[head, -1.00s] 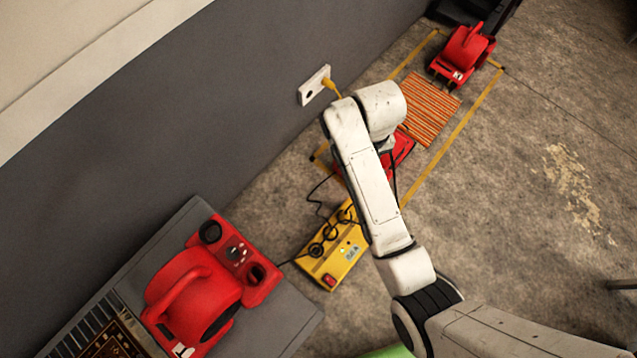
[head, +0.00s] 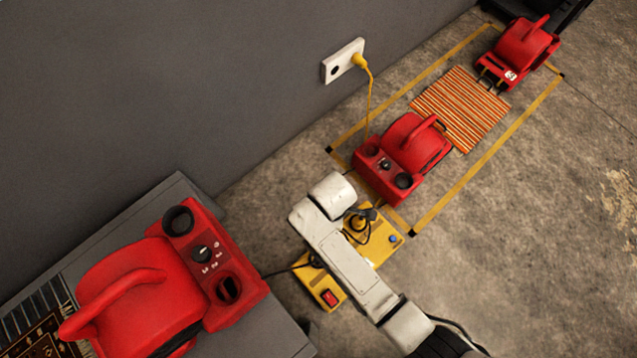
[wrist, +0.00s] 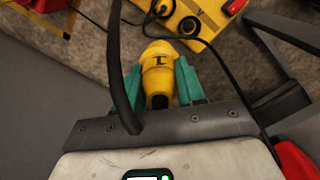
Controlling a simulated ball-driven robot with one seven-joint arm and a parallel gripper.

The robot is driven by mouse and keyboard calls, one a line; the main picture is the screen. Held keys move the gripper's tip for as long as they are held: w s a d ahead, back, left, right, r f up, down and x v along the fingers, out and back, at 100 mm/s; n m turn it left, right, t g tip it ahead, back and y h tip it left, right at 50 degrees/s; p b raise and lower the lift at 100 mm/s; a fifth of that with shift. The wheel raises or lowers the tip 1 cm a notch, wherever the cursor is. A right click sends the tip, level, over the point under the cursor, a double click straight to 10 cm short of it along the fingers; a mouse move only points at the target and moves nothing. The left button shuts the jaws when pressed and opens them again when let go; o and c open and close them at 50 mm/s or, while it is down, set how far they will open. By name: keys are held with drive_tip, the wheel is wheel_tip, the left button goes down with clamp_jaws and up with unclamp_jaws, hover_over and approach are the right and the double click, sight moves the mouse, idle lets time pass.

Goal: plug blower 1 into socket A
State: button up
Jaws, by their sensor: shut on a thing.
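In the wrist view, my gripper (wrist: 160,82) has its teal fingers shut on a yellow plug (wrist: 158,62) with a dark mark like a 1. The head view hides my gripper behind my arm. A yellow power strip (head: 385,250) with a red switch lies on the floor under my arm; it also shows in the wrist view (wrist: 205,14), apart from the held plug. Another plug (head: 358,222) sits on the strip. Three red blowers stand here: near left (head: 140,290), middle (head: 408,150) and far (head: 520,48). I cannot read which is blower 1, nor any socket letter.
A white wall outlet (head: 343,62) has a yellow plug (head: 359,60) in its right hole; its left hole is dark. A striped rug (head: 461,107) lies inside yellow floor tape. A grey platform (head: 255,330) bears the near blower. Black cords cross the floor by the strip.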

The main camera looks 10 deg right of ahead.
drive_tip(key=s+a+f+n+b, duration=0.2)
drive_tip(key=f+b, duration=0.5)
drive_tip(key=f, duration=0.4)
drive_tip(key=s+a+f+n+b, duration=0.2)
drive_tip(key=s+f+n+b, duration=0.2)
drive_tip(key=f+b, duration=0.4)
wheel_tip(320, 180, down, 3)
drive_tip(key=shift+s+a+f+n, duration=0.15)
drive_tip(key=shift+s+a+n, duration=0.05)
drive_tip(key=shift+s+n, duration=0.25)
drive_tip(key=shift+p, duration=0.4)
drive_tip(key=shift+f+b, duration=1.3)
drive_tip(key=shift+f, duration=0.55)
drive_tip(key=o, duration=1.2)
wheel_tip(320, 180, up, 11)
drive_tip(key=p, duration=0.6)
